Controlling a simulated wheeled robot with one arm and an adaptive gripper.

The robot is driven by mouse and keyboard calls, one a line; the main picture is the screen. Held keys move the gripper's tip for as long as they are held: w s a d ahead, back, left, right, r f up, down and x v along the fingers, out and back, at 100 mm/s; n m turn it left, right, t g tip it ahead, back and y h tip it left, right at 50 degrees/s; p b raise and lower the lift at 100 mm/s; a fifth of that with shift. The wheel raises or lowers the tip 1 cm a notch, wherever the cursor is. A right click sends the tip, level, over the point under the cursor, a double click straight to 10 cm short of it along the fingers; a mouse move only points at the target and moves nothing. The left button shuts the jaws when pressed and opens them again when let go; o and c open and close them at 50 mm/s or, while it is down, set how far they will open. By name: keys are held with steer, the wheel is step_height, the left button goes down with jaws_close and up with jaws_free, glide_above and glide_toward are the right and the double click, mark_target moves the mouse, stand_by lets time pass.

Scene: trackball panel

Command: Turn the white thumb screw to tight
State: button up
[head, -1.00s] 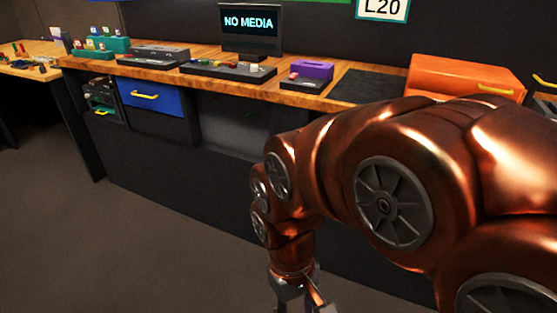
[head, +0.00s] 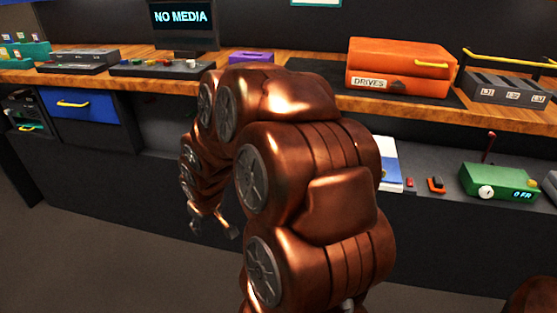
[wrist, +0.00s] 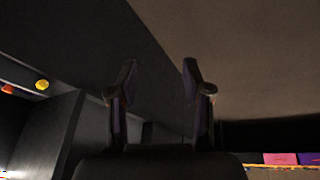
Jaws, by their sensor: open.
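I cannot make out the white thumb screw for certain. A dark control panel (head: 160,68) on the bench carries several small knobs, one of them whitish (head: 190,64), too small to identify. A white round knob (head: 486,192) sits on the front of a green box (head: 500,180) on the lower shelf at right. My gripper (head: 214,228) hangs low in front of the bench, over the floor, away from both. In the wrist view my gripper (wrist: 158,80) has its two fingers apart with nothing between them.
The wooden bench (head: 290,72) holds a monitor (head: 184,25), a purple box (head: 251,57), an orange drives box (head: 400,68) and a grey slotted block (head: 508,90). A blue drawer (head: 84,116) is below at left. Open floor (head: 110,250) lies at lower left. My arm hides part of the bench front.

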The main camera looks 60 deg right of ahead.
steer(key=w+d+f+m+t+h+b, duration=0.1)
steer(key=w+d+f+t, duration=0.1)
steer(key=d, duration=0.5)
steer(key=w+d+f+t+h+b, duration=0.1)
steer(key=w+d+t, duration=0.15)
steer(key=d, duration=0.45)
steer(key=w+d+f+m+t, duration=0.1)
steer(key=d+f+t, duration=0.1)
steer(key=d, duration=0.5)
steer(key=s+d+r+m+t+h+b, duration=0.1)
steer(key=s+d+t+h, duration=0.2)
steer(key=s+d, duration=0.3)
steer(key=s+d+r+m+t+h+b, duration=0.1)
steer(key=s+d+m+t+h, duration=0.15)
steer(key=d, duration=0.55)
steer(key=shift+n, duration=0.35)
steer(key=shift+b+x, duration=0.55)
steer(key=shift+x, duration=2)
steer(key=shift+w+d, duration=0.75)
steer(key=shift+c, duration=0.2)
jaws_close()
